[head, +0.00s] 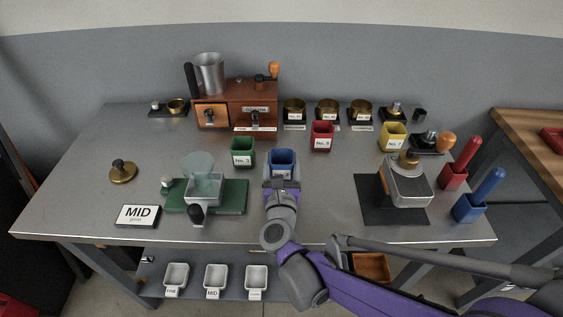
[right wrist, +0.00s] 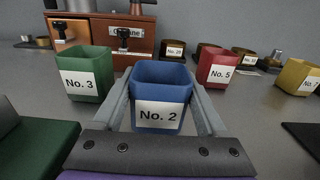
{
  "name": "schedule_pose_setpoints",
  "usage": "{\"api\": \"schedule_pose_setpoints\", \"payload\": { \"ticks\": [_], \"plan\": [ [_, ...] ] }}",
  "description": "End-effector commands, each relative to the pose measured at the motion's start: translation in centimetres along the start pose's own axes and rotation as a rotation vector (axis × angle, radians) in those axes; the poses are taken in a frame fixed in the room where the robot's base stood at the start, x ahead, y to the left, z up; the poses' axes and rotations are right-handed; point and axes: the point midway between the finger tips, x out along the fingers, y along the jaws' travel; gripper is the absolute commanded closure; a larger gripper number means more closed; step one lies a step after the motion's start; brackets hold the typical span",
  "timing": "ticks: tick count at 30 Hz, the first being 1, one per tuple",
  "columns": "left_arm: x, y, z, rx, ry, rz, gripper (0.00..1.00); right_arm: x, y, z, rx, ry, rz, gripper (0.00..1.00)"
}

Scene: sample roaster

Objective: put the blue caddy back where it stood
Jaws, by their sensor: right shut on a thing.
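The blue caddy (head: 283,160), labelled No. 2, is on the grey table, right of the green caddy. In the right wrist view the blue caddy (right wrist: 161,90) sits upright between the two fingers of my right gripper (right wrist: 165,112). The fingers are shut on its left and right sides. In the head view my right gripper (head: 282,178) reaches it from the front. I cannot tell whether the caddy's base touches the table. My left gripper is not in view.
The green No. 3 caddy (head: 243,152) stands close on the left; the red No. 5 caddy (head: 322,135) stands behind right. The yellow caddy (head: 393,136) is farther right. A green mat (head: 237,197) with a glass-topped device lies front left. Bare table is right of the blue caddy.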

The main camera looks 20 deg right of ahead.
Motion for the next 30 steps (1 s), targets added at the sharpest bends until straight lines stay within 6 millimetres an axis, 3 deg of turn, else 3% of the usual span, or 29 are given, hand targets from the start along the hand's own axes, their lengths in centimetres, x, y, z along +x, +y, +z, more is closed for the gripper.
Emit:
{"api": "schedule_pose_setpoints", "payload": {
  "ticks": [8, 9, 12, 22, 30],
  "plan": [
    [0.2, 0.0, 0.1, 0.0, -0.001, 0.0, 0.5, 0.0, 0.0, -0.3, 0.0, 0.0, 0.0, 0.92],
    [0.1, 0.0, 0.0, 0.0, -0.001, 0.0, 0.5, 0.0, 0.0, -0.2, 0.0, 0.0, 0.0, 0.2],
    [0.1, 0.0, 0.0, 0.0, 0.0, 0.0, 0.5, 0.0, 0.0, -0.2, 0.0, 0.0, 0.0, 0.02],
    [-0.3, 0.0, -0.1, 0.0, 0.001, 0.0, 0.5, -0.1, 0.0, 0.4, 0.0, -0.001, 0.0, 0.0],
    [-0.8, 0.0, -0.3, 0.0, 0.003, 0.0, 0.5, -4.9, 0.1, 0.3, 0.002, 0.0, 0.004, 0.0]
  ]
}}
